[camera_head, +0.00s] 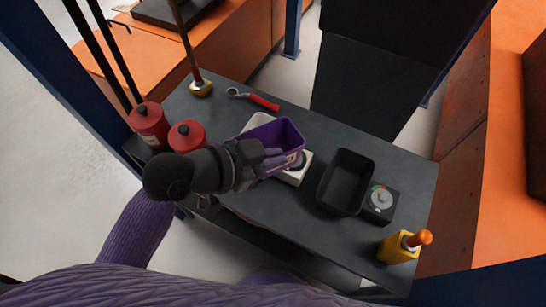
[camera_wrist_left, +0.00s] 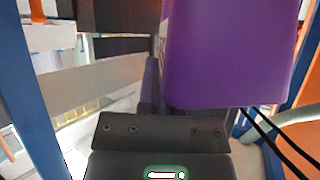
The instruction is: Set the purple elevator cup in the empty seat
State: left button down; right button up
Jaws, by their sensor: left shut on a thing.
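The purple elevator cup (camera_head: 287,131) is held over the middle of the dark bench in the head view, its open top facing up. My left gripper (camera_head: 270,160) is shut on its near left wall. In the left wrist view the cup (camera_wrist_left: 230,55) fills the upper right, close to the gripper body. A white piece (camera_head: 297,172) shows below the cup and a pale rounded piece (camera_head: 258,121) behind it, both partly covered. I cannot tell whether the cup touches them, and I cannot make out the empty seat. My right gripper is not in view.
Right of the cup stand an open black tray (camera_head: 328,205), a dark box with a round dial (camera_head: 381,201) and a yellow block with an orange knob (camera_head: 397,249). Two red cans (camera_head: 148,124) stand left. A red-handled tool (camera_head: 264,102) lies at the back. The front bench is clear.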

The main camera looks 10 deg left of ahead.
pick_arm(q)
notch_tip(320, 180, down, 4)
jog(key=d+m+g+h+b, duration=0.1)
jog(key=m+g+b, duration=0.1)
jog(key=m, duration=0.1)
jog(key=m+g+h+b, duration=0.2)
jog(key=m+g+b, duration=0.2)
jog(key=b, duration=0.4)
send_over(275, 219)
notch_tip(275, 219, down, 10)
jog(key=shift+f, duration=0.6)
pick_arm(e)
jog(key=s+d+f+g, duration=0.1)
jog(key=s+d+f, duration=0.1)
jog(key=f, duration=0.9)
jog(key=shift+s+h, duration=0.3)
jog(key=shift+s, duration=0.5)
